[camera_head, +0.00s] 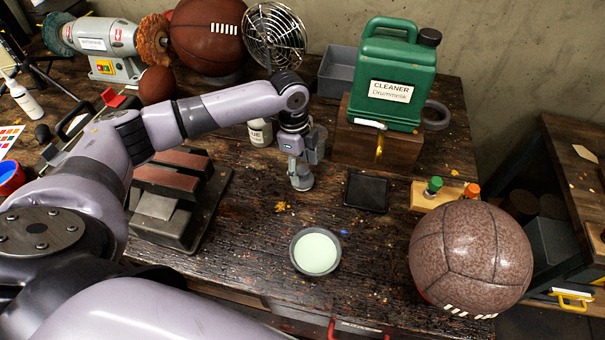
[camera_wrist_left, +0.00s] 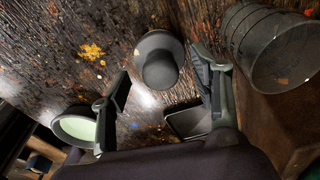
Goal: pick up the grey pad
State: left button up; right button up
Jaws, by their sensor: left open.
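The grey pad (camera_head: 301,183) is a small round piece with a flared base and a rounded top, standing on the dark wooden table. In the left wrist view the grey pad (camera_wrist_left: 157,60) is between the two fingertips, with a gap on each side. My left gripper (camera_head: 299,160) points down over it, open and holding nothing. In the head view the gripper hides the pad's upper part. A flat black square tray (camera_head: 366,192) lies to the right of the pad. My right gripper is not in view.
A bowl of pale green stuff (camera_head: 316,252) stands in front. A brown ball (camera_head: 470,257) is at the right. A wooden box (camera_head: 375,146) bears a green cleaner can (camera_head: 392,75). A dark block with brown bars (camera_head: 172,190) stands left. The table around the pad's front is clear.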

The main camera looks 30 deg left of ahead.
aim_at(303, 169)
pick_arm(q)
jog(key=shift+d+f, duration=0.1)
jog(key=shift+f, duration=0.75)
jog(key=shift+c, duration=0.2)
jog(key=shift+s, duration=0.1)
jog(key=c, duration=1.3)
jog(key=shift+r, duration=0.45)
notch_tip(303, 169, up, 19)
jog(key=b, duration=0.2)
jog(key=shift+b, duration=0.3)
jog(key=shift+r, duration=0.1)
